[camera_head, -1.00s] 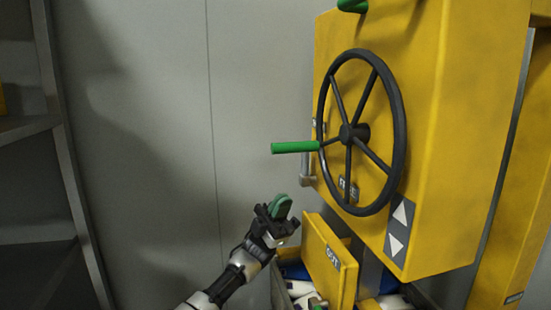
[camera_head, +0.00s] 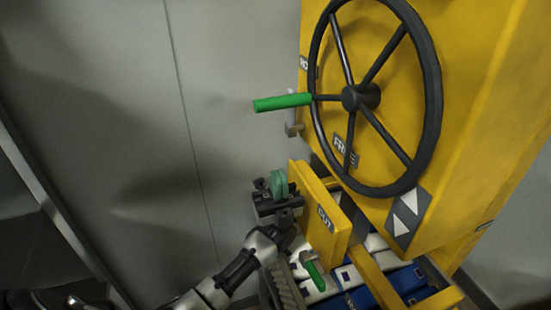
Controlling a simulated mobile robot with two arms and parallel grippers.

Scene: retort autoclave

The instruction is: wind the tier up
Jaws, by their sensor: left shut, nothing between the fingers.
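The black handwheel (camera_head: 434,90) is mounted on the yellow housing (camera_head: 480,130). Its green crank handle (camera_head: 283,102) sticks out to the left from the rim. My left gripper (camera_head: 278,185) is shut and empty, below the green handle and apart from it, left of the yellow plate marked OUT (camera_head: 322,222). A plate partly reading FREE (camera_head: 344,150) shows behind the spokes. An up-and-down arrow label (camera_head: 406,215) is on the housing below the wheel. My right gripper is not in view.
A small grey lever (camera_head: 292,122) is on the housing's left side. Below are white and blue packs (camera_head: 375,287) in a yellow frame and another green handle (camera_head: 315,273) close to my left wrist. A plain grey wall (camera_head: 100,90) leaves free room left of the wheel.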

